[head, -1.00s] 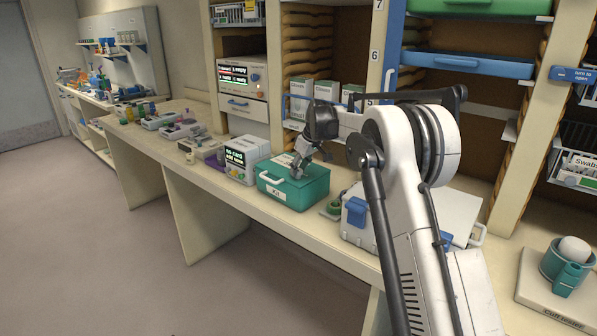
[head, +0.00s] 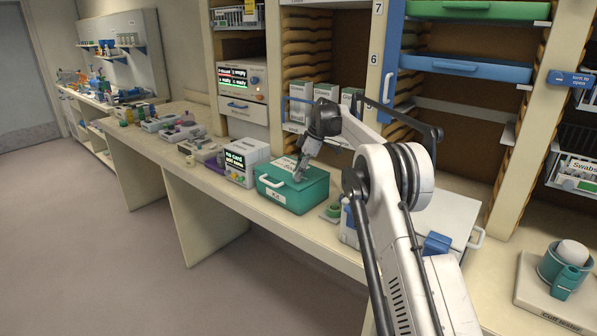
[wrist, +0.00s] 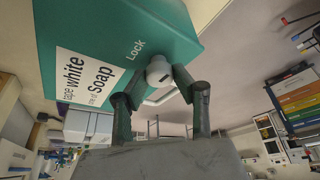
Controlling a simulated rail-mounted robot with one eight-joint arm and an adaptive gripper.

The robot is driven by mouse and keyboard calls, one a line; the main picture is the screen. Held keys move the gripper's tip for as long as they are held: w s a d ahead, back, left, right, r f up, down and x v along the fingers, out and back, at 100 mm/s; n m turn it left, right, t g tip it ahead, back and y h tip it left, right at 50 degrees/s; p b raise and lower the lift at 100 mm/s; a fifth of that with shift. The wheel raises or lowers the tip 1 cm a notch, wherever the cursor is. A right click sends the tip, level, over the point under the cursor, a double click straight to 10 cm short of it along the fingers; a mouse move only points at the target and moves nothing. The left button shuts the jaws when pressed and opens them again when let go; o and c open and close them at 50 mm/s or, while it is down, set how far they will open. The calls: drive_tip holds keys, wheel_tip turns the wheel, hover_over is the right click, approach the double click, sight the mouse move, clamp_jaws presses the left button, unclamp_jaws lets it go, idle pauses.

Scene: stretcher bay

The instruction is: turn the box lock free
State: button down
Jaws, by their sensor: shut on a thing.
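The teal box (head: 300,197) stands on the bench, with a white handle and a "Kit" label on its front. In the wrist view the box (wrist: 105,22) shows a white label and the word "Lock" beside a pale round knob, the box lock (wrist: 158,70). My gripper (wrist: 160,80) has its two fingers closed around the lock. In the head view my gripper (head: 299,176) comes down on the box's lid from above. The lock itself is hidden there by the gripper.
Shelves with white cartons (head: 326,92) rise behind. The floor in front is clear.

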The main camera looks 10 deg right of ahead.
idle(0.3)
drive_tip(key=c, duration=1.4)
unclamp_jaws()
drive_tip(key=v, duration=1.2)
